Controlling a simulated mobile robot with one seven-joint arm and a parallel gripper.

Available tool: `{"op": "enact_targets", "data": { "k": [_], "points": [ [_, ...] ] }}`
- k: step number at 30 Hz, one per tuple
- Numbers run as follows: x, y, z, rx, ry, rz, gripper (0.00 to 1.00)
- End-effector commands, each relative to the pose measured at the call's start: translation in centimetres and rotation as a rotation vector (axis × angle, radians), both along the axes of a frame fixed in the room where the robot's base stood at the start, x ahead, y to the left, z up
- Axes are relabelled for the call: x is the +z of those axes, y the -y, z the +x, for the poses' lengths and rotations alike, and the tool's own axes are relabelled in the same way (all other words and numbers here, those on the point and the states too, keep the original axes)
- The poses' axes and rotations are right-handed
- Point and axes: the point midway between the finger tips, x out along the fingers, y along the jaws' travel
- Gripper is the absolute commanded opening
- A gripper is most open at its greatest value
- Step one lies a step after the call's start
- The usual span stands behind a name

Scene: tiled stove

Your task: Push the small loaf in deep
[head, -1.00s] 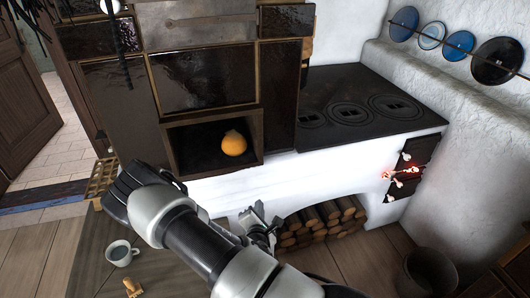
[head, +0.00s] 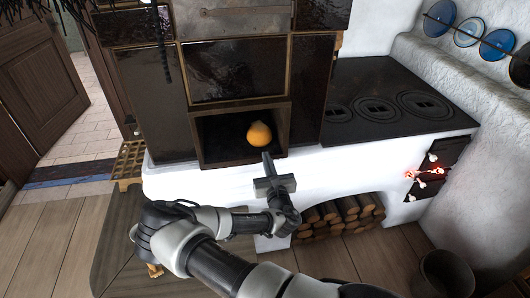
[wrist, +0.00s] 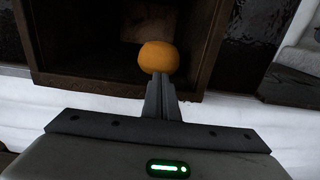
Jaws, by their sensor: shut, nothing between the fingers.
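The small loaf (head: 259,134) is a round orange-yellow lump inside the dark open niche (head: 217,158) of the tiled stove. In the wrist view the loaf (wrist: 158,57) sits near the front of the niche floor, with a paler brownish patch behind it. My gripper (head: 266,156) points into the niche opening from the front, just below the loaf in the head view. Its fingers are shut with nothing between them. In the wrist view the fingertips (wrist: 160,77) overlap the loaf's near lower edge. I cannot tell whether they touch it.
The niche's side walls and front edge frame the opening closely. The black stove top (head: 395,105) lies to the right, above a glowing firebox door (head: 432,170). Stacked logs (head: 340,215) fill the arch below. Plates (head: 468,32) hang on a rail at the right wall.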

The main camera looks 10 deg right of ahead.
Motion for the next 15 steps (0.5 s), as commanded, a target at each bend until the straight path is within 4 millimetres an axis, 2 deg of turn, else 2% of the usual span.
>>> {"op": "enact_targets", "data": {
  "k": [3, 6, 15],
  "points": [
    [0.0, 0.0, 2.1, -0.001, 0.002, 0.003, 0.0],
    [0.0, 0.0, 3.3, 0.0, 0.002, 0.003, 0.0],
    [0.0, 0.0, 4.3, -0.001, -0.001, 0.001, 0.0]
  ]
}}
